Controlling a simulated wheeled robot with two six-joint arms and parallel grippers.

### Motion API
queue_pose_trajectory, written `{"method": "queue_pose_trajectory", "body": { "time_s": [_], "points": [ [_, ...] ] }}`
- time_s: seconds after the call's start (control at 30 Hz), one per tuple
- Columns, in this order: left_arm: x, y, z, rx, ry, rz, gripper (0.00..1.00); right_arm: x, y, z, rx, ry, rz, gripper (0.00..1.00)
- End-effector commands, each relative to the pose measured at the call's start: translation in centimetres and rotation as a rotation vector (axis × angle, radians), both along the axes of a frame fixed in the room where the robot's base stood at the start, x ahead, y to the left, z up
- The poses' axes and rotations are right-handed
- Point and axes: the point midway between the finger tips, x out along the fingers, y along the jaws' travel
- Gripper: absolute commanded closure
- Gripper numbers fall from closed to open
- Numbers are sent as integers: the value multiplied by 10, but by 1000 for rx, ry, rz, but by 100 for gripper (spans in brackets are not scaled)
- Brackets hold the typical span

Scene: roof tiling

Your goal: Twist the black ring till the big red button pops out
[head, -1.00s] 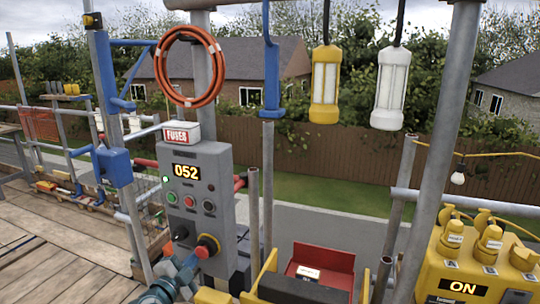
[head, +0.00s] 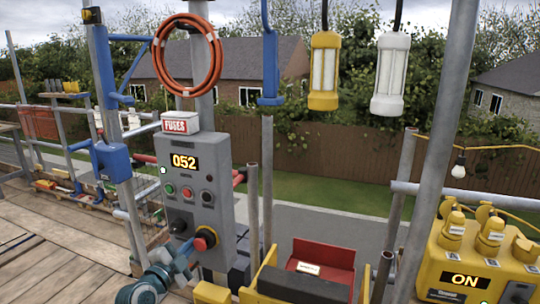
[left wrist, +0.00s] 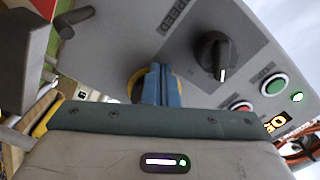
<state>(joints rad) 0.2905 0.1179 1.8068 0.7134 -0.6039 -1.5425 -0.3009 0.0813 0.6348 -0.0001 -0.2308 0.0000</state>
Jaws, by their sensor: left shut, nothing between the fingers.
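The big red button (head: 201,244) sits low on the front of a grey control box (head: 213,213), with the black ring around it and a yellow patch behind. My left gripper (head: 187,252) is at the left side of the button, its blue fingers shut with nothing between them. In the left wrist view the closed fingers (left wrist: 162,84) point at the panel and cover most of the button and ring; a yellow edge (left wrist: 136,88) shows beside them. I cannot tell whether the fingers touch the ring. My right gripper is not in view.
A black rotary knob (left wrist: 215,57) is close by on the same panel, with green and red push buttons above. The display (head: 185,162) reads 052. A red tray (head: 322,257) and a yellow power box (head: 470,255) stand to the right.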

Motion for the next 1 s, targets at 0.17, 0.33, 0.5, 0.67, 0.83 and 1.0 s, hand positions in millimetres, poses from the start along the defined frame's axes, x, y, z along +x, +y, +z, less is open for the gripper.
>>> {"method": "queue_pose_trajectory", "body": {
  "time_s": [0.17,0.33,0.5,0.67,0.83,1.0],
  "points": [
    [1,4,-4,1,-1,1,100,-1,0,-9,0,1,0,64],
    [-7,8,-4,3,1,1,100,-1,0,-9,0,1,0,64],
    [-27,15,-4,4,2,2,100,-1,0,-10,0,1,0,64],
    [-45,22,-4,4,2,2,100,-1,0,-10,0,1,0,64],
    [-55,25,-4,3,1,1,100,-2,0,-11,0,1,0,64],
    [-55,25,-3,2,1,1,100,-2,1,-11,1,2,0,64]
  ]
}}
